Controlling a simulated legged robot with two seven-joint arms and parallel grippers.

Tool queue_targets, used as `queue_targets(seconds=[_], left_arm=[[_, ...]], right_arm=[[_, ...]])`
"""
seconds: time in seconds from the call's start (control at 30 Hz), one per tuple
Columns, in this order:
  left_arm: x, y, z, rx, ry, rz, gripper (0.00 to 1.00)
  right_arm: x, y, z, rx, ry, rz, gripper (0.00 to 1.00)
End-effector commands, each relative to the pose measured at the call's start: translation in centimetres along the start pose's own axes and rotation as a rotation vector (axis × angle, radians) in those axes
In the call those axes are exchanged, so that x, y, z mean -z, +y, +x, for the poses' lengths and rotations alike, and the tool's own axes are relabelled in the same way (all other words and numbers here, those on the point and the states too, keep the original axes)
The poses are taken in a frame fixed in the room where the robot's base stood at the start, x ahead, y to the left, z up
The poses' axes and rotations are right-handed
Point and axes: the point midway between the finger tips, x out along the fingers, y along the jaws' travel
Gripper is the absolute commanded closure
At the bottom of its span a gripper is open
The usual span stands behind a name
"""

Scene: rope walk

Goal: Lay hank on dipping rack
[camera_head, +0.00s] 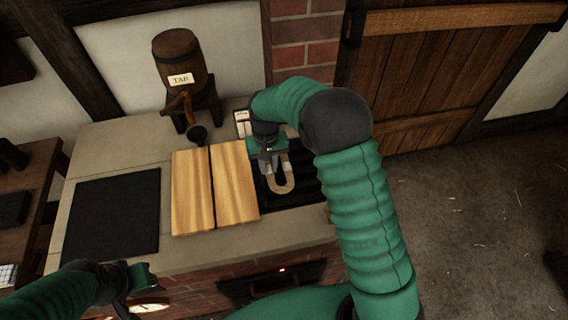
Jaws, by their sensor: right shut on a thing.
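The hank (283,188) is a tan U-shaped loop. My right gripper (270,166) points down and is shut on it. The hank's bend hangs toward the front, over or on a dark slatted rack (303,190) set in the stone worktop. I cannot tell whether the hank touches the slats. My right arm covers the rack's right part. My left gripper (138,287) is at the lower left, in front of the worktop and away from the hank; its jaws do not show clearly.
Two pale wooden boards (235,188) lie just left of the rack. A black mat (112,215) lies farther left on the worktop (120,150). A barrel labelled TAR (178,57) stands at the back, with a dark cup (196,134) below its tap. A brick wall (305,40) rises behind.

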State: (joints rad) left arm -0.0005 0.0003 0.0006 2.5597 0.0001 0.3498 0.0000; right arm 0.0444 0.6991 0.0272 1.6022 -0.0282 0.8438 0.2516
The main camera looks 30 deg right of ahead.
Motion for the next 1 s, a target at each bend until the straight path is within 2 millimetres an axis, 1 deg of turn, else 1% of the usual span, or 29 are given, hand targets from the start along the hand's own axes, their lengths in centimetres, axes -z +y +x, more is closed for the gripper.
queue_targets(seconds=[0.23, 0.3, 0.4, 0.47, 0.6, 0.63, 0.93, 0.97, 1.0], left_arm=[[0.1, 0.0, -0.5, 0.000, 0.000, -0.001, 0.64], [0.1, -0.1, -0.5, 0.000, 0.000, -0.001, 0.64], [0.1, 0.0, -0.5, 0.000, 0.000, -0.001, 0.64], [0.1, 0.0, -0.6, 0.000, 0.000, -0.001, 0.64], [0.1, 0.0, -0.7, 0.000, 0.000, -0.001, 0.64], [0.1, 0.0, -0.7, 0.000, 0.000, -0.001, 0.64], [0.1, 0.0, -0.5, 0.000, 0.000, -0.001, 0.64], [0.1, 0.0, -0.5, 0.000, 0.000, -0.001, 0.64], [0.1, 0.0, -0.6, 0.000, 0.000, -0.001, 0.64]], right_arm=[[1.7, 3.9, 0.3, 0.000, 0.000, 0.000, 1.00], [2.0, 4.7, 0.5, 0.002, -0.001, -0.001, 1.00], [2.2, 5.2, 0.7, 0.002, -0.002, -0.001, 1.00], [2.2, 5.4, 1.3, 0.003, -0.003, -0.002, 1.00], [2.1, 5.2, 3.6, 0.002, -0.004, -0.002, 1.00], [2.2, 5.2, 3.9, 0.002, -0.003, -0.003, 1.00], [2.2, 5.0, 4.3, 0.001, 0.000, -0.003, 1.00], [2.2, 5.0, 4.3, 0.001, 0.000, -0.003, 0.78], [2.2, 5.1, 4.3, 0.001, 0.000, -0.003, 0.73]])
